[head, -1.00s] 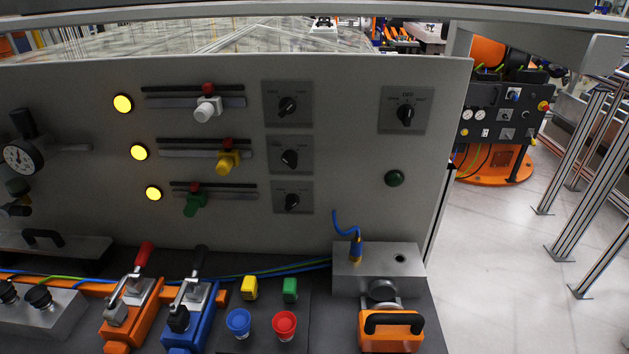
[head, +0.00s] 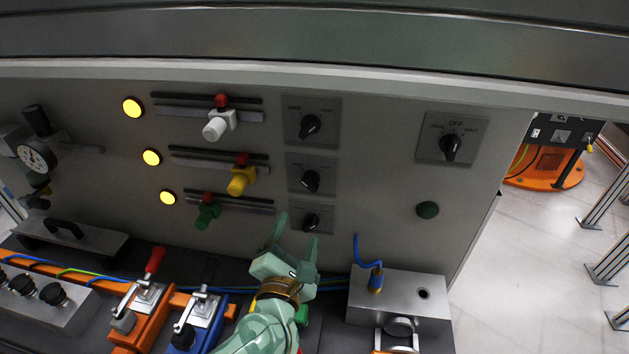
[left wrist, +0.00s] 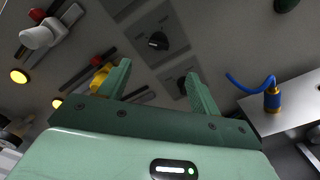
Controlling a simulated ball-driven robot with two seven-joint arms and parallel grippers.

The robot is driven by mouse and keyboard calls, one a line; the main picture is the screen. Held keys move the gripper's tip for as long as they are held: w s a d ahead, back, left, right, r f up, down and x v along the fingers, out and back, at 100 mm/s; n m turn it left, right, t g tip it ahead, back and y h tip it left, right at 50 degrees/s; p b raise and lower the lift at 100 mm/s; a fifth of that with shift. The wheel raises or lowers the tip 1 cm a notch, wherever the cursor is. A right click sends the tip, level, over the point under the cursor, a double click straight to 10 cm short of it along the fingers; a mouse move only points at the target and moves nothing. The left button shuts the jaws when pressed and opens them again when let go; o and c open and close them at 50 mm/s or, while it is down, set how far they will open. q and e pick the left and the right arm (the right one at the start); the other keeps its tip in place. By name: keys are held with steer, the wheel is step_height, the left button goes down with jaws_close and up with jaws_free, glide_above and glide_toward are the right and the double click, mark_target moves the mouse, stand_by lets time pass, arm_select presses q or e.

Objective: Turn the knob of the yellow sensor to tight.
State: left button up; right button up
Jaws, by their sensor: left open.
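The yellow sensor (head: 241,176) sits on the middle slider rail of the grey upright panel. The black knob in its row (head: 311,181) is on a small square plate to the right of it. My left gripper (head: 298,228) is open and empty, in front of the panel, below that knob and close to the lowest knob (head: 311,221). In the left wrist view the open fingers (left wrist: 158,82) point at the panel. The yellow sensor (left wrist: 100,76) is partly hidden behind the left finger. A knob (left wrist: 184,87) shows between the fingers. My right gripper is not in view.
A white sensor (head: 217,125) and a green sensor (head: 207,215) sit on the rails above and below. A larger knob (head: 451,147) is at the right. A metal block (head: 401,292) with a blue cable (head: 358,252) and toggle clamps (head: 143,301) stand on the bench below.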

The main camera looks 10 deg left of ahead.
arm_select(q)
glide_toward(311, 186)
steer(key=w, duration=0.8)
steer(key=shift+w, duration=0.8)
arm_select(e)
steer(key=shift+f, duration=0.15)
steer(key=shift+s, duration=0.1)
arm_select(q)
steer(key=c, duration=1)
